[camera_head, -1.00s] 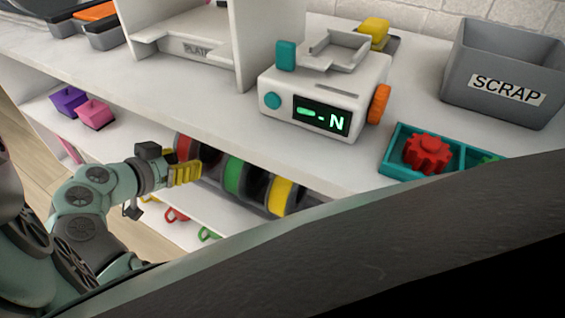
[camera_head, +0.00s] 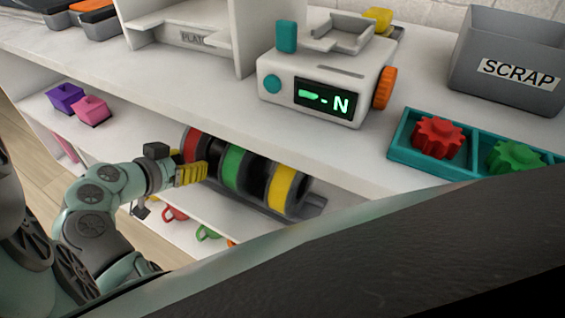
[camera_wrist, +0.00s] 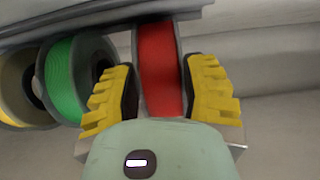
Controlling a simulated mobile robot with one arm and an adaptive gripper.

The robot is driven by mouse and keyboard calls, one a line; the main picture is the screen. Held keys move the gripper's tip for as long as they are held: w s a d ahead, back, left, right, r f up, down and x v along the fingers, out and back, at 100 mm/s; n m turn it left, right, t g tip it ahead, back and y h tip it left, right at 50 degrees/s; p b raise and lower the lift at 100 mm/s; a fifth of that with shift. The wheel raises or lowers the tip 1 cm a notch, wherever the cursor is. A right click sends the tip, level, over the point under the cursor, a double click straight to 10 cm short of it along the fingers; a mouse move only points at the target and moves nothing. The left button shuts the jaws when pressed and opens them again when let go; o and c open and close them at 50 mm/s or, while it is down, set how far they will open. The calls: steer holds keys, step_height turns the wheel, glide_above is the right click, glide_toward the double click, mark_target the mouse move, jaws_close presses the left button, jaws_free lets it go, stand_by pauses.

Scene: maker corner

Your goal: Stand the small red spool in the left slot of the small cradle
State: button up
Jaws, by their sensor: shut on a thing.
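The red spool (camera_head: 190,147) stands at the left end of a grey cradle (camera_head: 316,203) on the shelf below the worktop. My gripper (camera_head: 192,174) reaches in from the left, its yellow fingers at the red spool. In the wrist view the red spool (camera_wrist: 160,68) stands between the two fingers of my gripper (camera_wrist: 160,92), which are shut on it. A green spool (camera_head: 233,171) and a yellow spool (camera_head: 283,188) stand to its right in the cradle. The underside of the red spool is hidden, so its seating in the slot cannot be told.
The worktop edge (camera_head: 250,123) overhangs the shelf just above my gripper. A teal tray (camera_head: 425,171) with red and green gears is on the worktop.

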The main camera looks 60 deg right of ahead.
stand_by(0.3)
steer(key=o, duration=1.3)
steer(key=shift+v, duration=6)
